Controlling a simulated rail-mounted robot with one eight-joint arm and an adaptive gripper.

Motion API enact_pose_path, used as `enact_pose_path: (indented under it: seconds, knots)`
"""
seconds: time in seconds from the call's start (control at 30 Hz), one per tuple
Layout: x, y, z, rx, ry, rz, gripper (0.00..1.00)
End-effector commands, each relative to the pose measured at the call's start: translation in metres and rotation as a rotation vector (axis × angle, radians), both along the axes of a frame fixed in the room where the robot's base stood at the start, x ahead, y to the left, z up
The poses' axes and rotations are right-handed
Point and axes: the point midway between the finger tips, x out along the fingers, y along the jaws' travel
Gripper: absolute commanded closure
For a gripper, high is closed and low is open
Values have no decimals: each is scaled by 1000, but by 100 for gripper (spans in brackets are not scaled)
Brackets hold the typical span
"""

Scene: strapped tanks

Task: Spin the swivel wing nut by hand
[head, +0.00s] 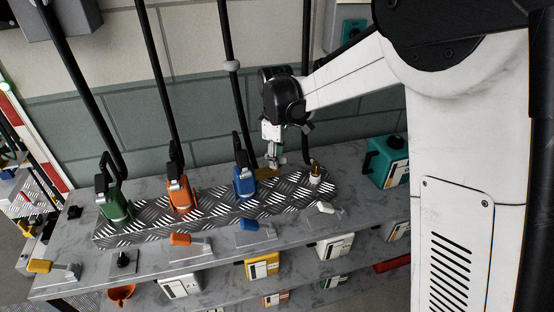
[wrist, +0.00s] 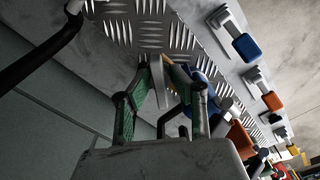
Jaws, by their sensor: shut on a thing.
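My gripper (head: 276,160) is at the diamond-plate strip, just right of the blue clamp-like fitting. In the wrist view its green-padded fingers (wrist: 160,66) converge at the plate, with their tips close together. They are shut on a small part, which I take to be the swivel wing nut; the fingers largely hide it, and its shape and angle cannot be told. A brass-coloured piece (head: 267,172) shows beside the fingertips in the head view.
The diamond-plate strip (head: 150,222) also bears green (head: 114,205), orange (head: 181,194) and blue (head: 244,182) fittings with black hoses rising behind. A white-and-brass fitting (head: 315,175) stands close right of my gripper. A teal box (head: 388,160) sits farther right. Coloured levers line the front edge.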

Motion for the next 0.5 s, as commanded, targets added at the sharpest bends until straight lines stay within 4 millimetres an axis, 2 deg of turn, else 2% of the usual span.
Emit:
enact_pose_path:
  seconds: [0.23, 0.5]
  knots:
    - [0, 0, 0, 0, 0, 30, 100]
    - [0, 0, -1, 0, 0, 311, 100]
